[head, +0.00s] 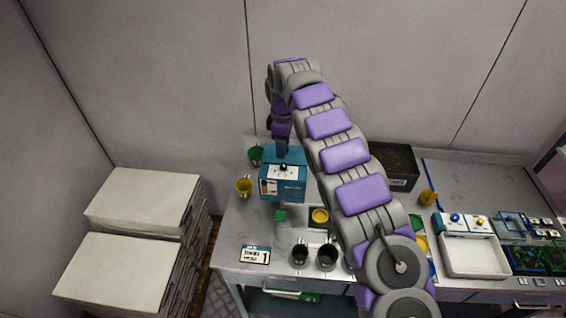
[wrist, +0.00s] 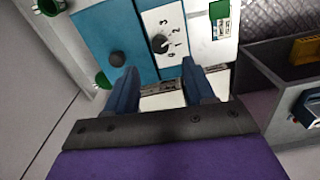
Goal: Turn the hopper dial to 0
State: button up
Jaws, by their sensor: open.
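The hopper (head: 283,186) is a blue box standing at the left end of the bench. In the wrist view its blue face (wrist: 98,35) carries a white panel with a black dial (wrist: 160,43) and the marks 3, 2, 1 and 0 around its right side. I cannot tell for sure which mark the dial points to. In the head view my gripper (head: 281,150) is at the hopper's top.
Green (head: 256,155) and yellow (head: 244,186) cups sit left of the hopper. Two black cups (head: 313,256) and a label card (head: 255,255) stand in front. A dark bin (head: 398,167) is behind my arm. White stacked boxes (head: 142,203) stand left of the bench.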

aim_at(283, 164)
notch_tip(283, 164, down, 8)
jog(key=shift+r, duration=0.1)
jog(key=shift+c, duration=0.4)
grip_shut()
dwell(0.3)
